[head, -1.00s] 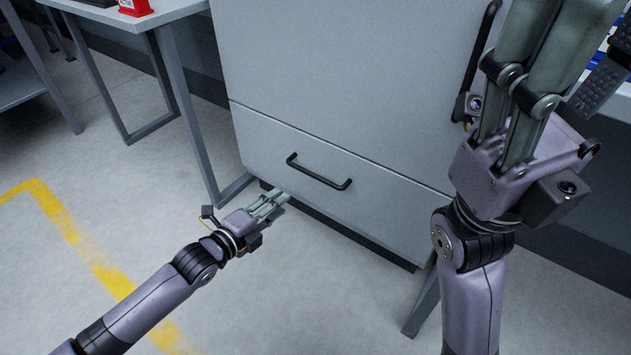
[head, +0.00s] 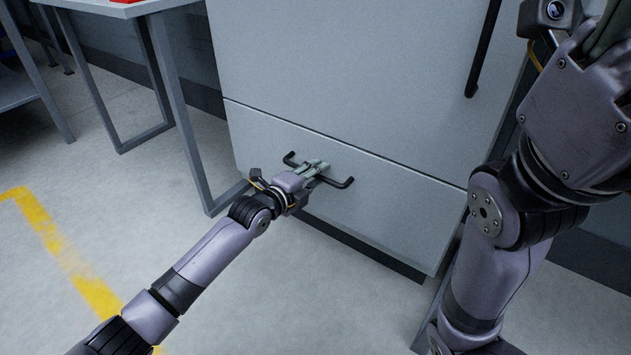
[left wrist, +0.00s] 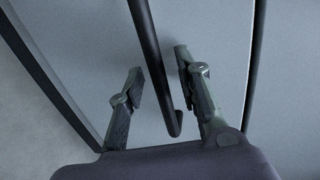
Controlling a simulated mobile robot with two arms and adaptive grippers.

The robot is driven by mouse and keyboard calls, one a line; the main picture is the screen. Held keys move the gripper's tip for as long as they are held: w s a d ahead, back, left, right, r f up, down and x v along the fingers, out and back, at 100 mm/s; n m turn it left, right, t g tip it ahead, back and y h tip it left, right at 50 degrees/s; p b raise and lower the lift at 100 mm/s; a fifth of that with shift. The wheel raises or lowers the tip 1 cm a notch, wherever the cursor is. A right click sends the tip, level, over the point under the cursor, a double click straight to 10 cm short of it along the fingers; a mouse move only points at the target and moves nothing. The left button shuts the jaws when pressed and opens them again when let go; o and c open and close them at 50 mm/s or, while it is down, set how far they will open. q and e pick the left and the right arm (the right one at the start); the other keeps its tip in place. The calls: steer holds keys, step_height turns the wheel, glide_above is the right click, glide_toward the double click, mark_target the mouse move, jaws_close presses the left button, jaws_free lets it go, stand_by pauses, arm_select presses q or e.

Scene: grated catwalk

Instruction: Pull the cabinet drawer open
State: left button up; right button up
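The grey cabinet (head: 350,70) fills the middle of the head view. Its bottom drawer (head: 410,205) looks shut, flush with the front. The drawer has a black bar handle (head: 340,183); my left gripper (head: 318,170) is at its middle and hides part of it. In the left wrist view the handle (left wrist: 155,65) runs between the two fingers of my left gripper (left wrist: 160,68). The fingers are apart, with a gap on each side of the bar. My right gripper (head: 607,35) is raised at the upper right, its fingers cut off by the picture edge.
A metal table (head: 135,9) stands to the left of the cabinet, its leg frame close to the cabinet's side. A long vertical black handle (head: 482,55) is on the cabinet's upper part. The floor before the drawer is clear, with a yellow line (head: 65,255) at left.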

arm_select(q)
steer(key=shift+c, duration=0.5)
jaws_close()
stand_by(0.5)
